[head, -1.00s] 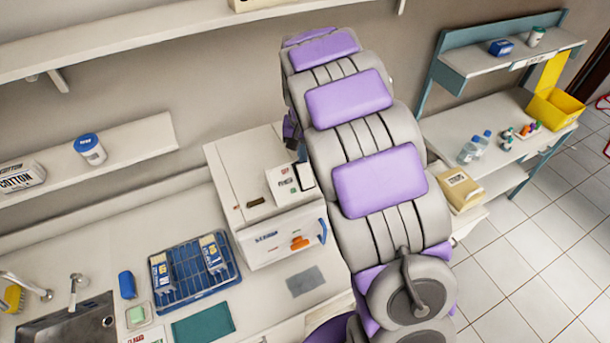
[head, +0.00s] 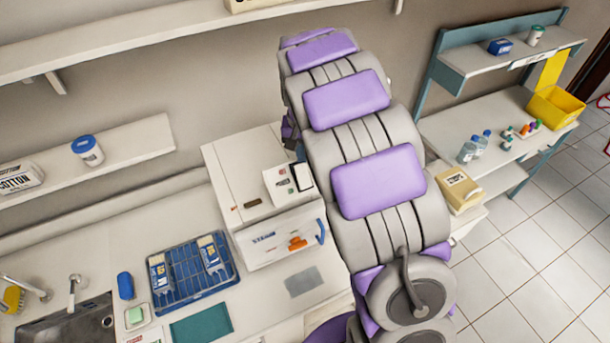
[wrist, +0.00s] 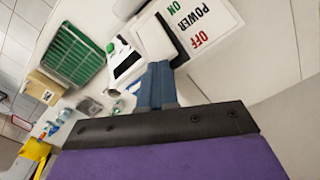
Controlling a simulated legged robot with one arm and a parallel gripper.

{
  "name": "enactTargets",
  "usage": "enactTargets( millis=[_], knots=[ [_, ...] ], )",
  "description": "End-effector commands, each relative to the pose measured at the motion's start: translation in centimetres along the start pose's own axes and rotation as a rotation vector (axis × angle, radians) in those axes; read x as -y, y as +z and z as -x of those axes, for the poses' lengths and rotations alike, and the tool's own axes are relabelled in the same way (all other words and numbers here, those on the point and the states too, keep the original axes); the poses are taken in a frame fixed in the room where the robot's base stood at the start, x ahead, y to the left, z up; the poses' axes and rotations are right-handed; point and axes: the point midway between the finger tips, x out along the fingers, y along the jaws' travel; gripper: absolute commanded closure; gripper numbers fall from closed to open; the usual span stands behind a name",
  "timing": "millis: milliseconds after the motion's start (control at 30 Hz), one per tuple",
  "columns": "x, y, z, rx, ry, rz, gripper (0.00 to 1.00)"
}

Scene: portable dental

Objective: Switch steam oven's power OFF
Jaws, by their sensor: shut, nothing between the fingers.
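The steam oven (head: 245,165) is a white box on the counter in the head view, left of my arm. It has a front label, an orange handle and a blue part at its right edge. On its top is a small white panel (head: 279,186). In the wrist view a power plate (wrist: 212,50) reads POWER, with green ON and red OFF. A dark slot or switch (wrist: 172,38) lies along its left edge, partly covered by the fingers. My gripper (wrist: 157,68) is shut and empty, its blue fingertips close to that edge; contact cannot be told.
A blue rack (head: 190,283) stands left of the oven, near the sink (head: 70,325). Wall shelves (head: 120,148) run above the counter. A side table (head: 500,135) with bottles and a yellow bin (head: 553,107) stands right. My padded arm fills the centre.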

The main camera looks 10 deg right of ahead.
Motion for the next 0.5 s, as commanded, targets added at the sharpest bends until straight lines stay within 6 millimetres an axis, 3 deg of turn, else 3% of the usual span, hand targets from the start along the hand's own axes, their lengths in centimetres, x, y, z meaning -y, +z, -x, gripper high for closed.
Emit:
enactTargets(
  millis=[500],
  knots=[
    [0.24,0.09,-0.33,0.0,0.002,0.001,1.0]
  ],
)
